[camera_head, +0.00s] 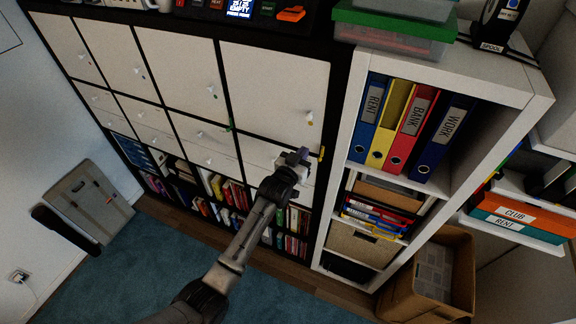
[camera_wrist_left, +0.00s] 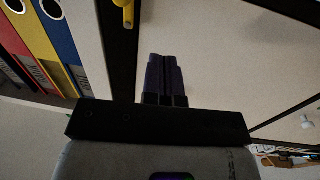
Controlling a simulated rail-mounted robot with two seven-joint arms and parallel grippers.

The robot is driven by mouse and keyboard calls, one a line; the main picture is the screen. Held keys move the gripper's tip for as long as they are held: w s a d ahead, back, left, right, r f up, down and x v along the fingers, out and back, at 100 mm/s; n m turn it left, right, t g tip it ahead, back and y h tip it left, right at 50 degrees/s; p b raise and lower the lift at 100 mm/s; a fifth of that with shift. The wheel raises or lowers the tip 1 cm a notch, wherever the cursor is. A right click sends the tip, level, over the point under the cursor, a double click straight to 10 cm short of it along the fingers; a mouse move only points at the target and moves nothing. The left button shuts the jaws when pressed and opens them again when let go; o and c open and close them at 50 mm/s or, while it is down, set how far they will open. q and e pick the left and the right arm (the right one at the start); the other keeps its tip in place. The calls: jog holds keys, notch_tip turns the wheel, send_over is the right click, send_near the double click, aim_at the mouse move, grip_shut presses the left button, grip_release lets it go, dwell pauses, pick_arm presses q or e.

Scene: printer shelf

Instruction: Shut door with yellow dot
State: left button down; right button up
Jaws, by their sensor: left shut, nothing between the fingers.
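The white door with the yellow dot (camera_head: 275,95) is the large upper door at the right end of the dark cabinet. Its small knob and yellow dot (camera_head: 310,119) are near its lower right. It looks flush or nearly flush with its frame; I cannot tell if a small gap is left. My left gripper (camera_head: 303,155) is shut and empty, just below that door's lower right corner, in front of the smaller door below. In the left wrist view, the closed purple fingers (camera_wrist_left: 165,75) point at a white panel; contact cannot be judged. My right gripper is not in view.
The white shelf with colored binders (camera_head: 415,120) stands directly right of the cabinet. A small yellow piece (camera_head: 321,153) sits on the cabinet frame beside my left gripper. Other white doors (camera_head: 178,68) lie left. Books fill the lower shelves. A brown crate (camera_head: 430,280) is on the floor.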

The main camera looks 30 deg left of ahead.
pick_arm(q)
jog(key=s+d+f+m+g, duration=0.2)
jog(key=s+g, duration=0.7)
jog(key=s, duration=1.5)
jog(key=s+d+f+g, duration=0.25)
jog(key=s+f, duration=0.35)
jog(key=s, duration=0.6)
jog(key=s+d+f+g, duration=0.1)
jog(key=s+f+g, duration=0.3)
jog(key=s, duration=0.8)
notch_tip(320, 180, up, 15)
jog(key=t+p, duration=0.1)
jog(key=p, duration=1.5)
jog(key=shift+a+h, duration=0.15)
jog(key=shift+h, duration=0.15)
jog(key=shift+r, duration=0.1)
